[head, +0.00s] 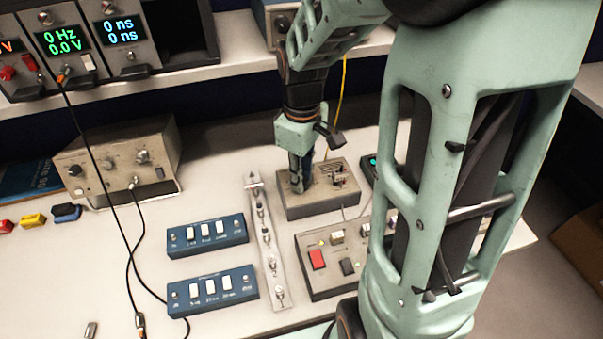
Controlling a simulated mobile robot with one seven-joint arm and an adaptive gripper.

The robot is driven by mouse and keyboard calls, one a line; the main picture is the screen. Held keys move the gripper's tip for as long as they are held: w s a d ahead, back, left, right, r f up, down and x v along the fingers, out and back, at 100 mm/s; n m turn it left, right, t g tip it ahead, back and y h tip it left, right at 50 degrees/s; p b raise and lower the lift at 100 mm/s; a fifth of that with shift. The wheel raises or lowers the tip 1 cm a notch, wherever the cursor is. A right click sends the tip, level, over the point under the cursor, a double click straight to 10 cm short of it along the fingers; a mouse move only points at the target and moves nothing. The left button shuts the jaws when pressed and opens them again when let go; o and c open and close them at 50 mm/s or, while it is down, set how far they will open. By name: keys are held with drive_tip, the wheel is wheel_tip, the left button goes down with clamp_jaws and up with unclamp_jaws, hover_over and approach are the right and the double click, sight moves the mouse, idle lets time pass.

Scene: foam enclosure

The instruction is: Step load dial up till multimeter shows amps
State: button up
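My gripper (297,186) points down at the left part of a grey-beige box (310,203) on the bench. Its fingertips are at or just above the box top. They look close together, but whether they hold a knob is too small to tell. No load dial shows clearly; the gripper may cover it. Small terminals sit on the right of the box top. A dark device with a teal spot (369,161) is partly hidden behind my arm. I cannot tell if it is the multimeter, and no amps reading is visible.
Shelf instruments show 0 Hz, 0.0 V (62,40) and 0 ns (122,30). A beige knobbed unit (118,160), two blue switch boxes (207,235), a metal strip (265,240) and a red-button panel (318,260) surround the box. A yellow cable (343,95) hangs behind my gripper.

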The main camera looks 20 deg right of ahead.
clamp_jaws()
drive_tip(key=shift+m, duration=0.3)
drive_tip(key=m, duration=0.4)
drive_tip(key=shift+m, duration=2)
drive_tip(key=o, duration=0.6)
unclamp_jaws()
